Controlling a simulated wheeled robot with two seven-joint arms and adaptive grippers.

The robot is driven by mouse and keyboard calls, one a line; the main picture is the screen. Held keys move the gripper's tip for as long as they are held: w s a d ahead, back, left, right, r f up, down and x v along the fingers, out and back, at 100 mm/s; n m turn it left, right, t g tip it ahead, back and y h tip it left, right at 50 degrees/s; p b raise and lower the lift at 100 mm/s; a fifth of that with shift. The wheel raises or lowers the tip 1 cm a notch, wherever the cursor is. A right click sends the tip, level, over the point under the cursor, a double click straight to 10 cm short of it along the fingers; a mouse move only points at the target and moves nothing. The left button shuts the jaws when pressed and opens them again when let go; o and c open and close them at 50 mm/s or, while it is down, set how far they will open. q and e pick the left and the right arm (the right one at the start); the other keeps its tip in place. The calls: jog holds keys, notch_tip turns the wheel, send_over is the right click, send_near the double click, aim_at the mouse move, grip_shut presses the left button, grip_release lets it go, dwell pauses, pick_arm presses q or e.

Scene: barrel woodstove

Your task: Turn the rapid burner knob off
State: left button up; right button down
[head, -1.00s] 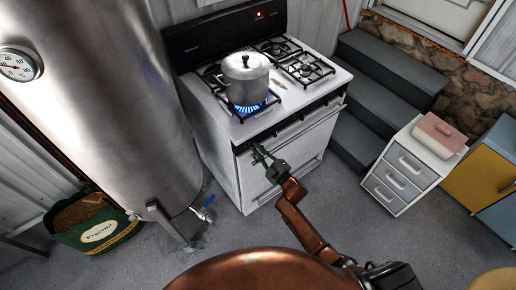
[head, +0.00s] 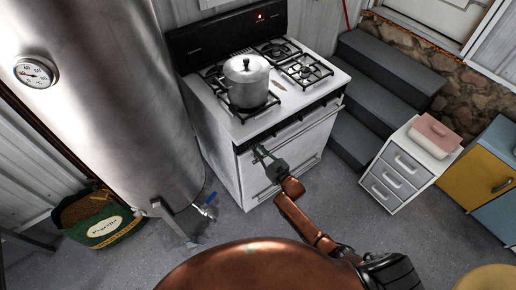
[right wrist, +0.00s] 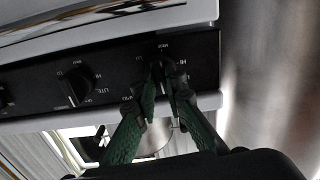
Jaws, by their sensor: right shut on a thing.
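My right gripper (head: 259,151) reaches the left end of the white stove's (head: 225,160) front control strip. In the right wrist view, its green fingers (right wrist: 167,88) are shut on a dark knob (right wrist: 158,62) at the end of the black panel, with white markings around it. The fingers partly cover this knob. A steel pot (head: 247,85) with a lid stands on the front left burner (head: 253,113), where no flame shows. Another black knob (right wrist: 76,87) sits beside the held one. My left gripper is not in view.
A large steel tank (head: 120,110) stands close to the stove's left side. Dark steps (head: 385,75) and a white drawer unit (head: 400,170) are on the right. A pellet bag (head: 95,215) lies at the left. The grey floor before the stove is mostly clear.

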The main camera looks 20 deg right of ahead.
jog(key=shift+f+m, duration=0.1)
jog(key=shift+m, duration=0.5)
jog(key=c, duration=2)
grip_release()
jog(key=v, duration=1.2)
